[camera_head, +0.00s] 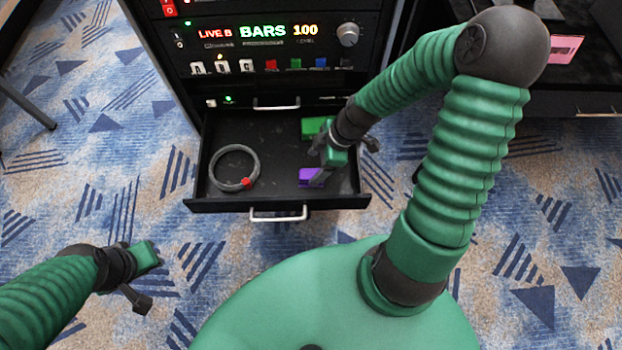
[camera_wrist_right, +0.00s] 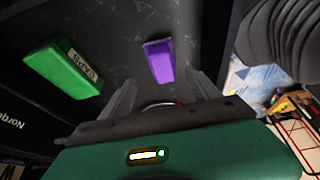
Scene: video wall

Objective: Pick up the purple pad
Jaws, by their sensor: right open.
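The purple pad (camera_head: 307,176) lies on the floor of the open drawer (camera_head: 200,190), right of its middle near the front. It shows whole in the right wrist view (camera_wrist_right: 158,60), lying just beyond the gripper's fingers. My right gripper (camera_head: 319,164) is over the right part of the drawer, partly covering the pad in the head view. In the wrist view its two fingers (camera_wrist_right: 163,88) are apart with nothing held between them. My left gripper (camera_head: 150,278) is low at the left, over the carpet and away from the drawer; its jaw opening is unclear.
A green labelled box (camera_head: 314,127) lies behind the pad in the drawer, also in the wrist view (camera_wrist_right: 62,68). A grey cable coil (camera_head: 226,186) with a red piece lies at the drawer's left. The rack's control panel (camera_head: 262,50) rises above. The drawer's walls surround the gripper area.

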